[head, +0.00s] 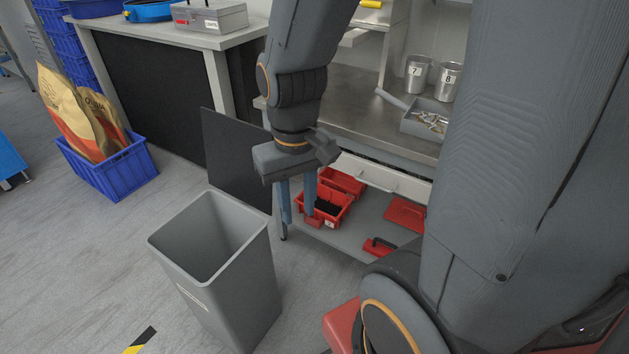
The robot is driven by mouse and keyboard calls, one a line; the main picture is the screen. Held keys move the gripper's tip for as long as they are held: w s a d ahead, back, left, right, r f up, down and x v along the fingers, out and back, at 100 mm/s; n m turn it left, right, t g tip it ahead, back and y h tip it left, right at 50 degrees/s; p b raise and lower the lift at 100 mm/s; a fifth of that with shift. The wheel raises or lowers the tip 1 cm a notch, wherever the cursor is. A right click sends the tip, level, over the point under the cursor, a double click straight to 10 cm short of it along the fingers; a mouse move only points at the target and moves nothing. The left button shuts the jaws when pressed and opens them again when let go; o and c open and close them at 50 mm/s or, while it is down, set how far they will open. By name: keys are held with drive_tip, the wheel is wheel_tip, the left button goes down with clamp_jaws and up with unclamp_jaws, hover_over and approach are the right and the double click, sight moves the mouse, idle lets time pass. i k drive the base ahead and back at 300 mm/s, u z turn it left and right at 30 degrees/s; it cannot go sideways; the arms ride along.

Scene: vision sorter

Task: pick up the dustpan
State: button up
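A grey open-topped pan (412,124) with a handle reaching to the upper left sits on the steel bench. It looks like the dustpan and has small, pale metal-looking pieces in it. My gripper (298,216) points down with its two blue fingers apart and nothing visible held between them. It is left of the pan and appears lower, in front of the bench. Behind the fingers is a red bin (338,198) with dark contents. My own arm hides part of the bench at the right.
Metal cups marked 7 (416,74) and 8 (448,82) stand behind the pan. A grey waste bin (225,290) stands at the front. A white drawer front with a handle (378,182) is below the benchtop. Red items (405,214) lie on the lower shelf.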

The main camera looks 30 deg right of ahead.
sight(425, 119)
drive_tip(key=u, duration=0.05)
drive_tip(key=k, duration=0.25)
drive_tip(key=u, duration=0.55)
drive_tip(key=i, duration=0.4)
drive_tip(key=z, duration=2.15)
